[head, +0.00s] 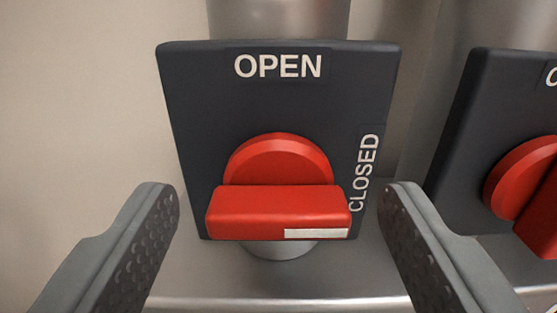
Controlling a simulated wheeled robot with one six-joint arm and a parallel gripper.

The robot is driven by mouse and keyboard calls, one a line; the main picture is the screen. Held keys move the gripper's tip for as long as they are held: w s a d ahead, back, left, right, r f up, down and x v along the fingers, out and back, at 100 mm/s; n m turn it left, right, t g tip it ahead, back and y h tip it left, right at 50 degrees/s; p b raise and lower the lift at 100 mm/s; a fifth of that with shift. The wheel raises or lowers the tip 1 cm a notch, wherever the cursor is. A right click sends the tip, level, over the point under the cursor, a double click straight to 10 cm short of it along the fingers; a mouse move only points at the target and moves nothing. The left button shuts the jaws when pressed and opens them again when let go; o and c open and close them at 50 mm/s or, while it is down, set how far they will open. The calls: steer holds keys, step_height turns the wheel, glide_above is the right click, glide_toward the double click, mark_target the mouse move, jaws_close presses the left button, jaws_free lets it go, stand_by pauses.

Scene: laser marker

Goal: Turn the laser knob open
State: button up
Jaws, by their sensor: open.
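A red knob (278,205) sits on a dark plate (200,110) in the middle of the head view. The plate reads OPEN at the top and CLOSED, turned sideways, at the right. The knob's bar handle lies horizontal, with a white mark at its right end, on the side of the CLOSED label. My gripper (278,207) is open, with one grey finger left of the knob and the other right of it. Neither finger appears to touch the bar.
A second dark plate (468,125) with another red knob (525,180) is at the right, cut by the picture's edge, close beyond my right finger. A metal cylinder (280,18) is behind the first plate. A plain beige wall (80,100) is at the left.

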steer(key=shift+w, duration=0.5)
steer(key=c, duration=1)
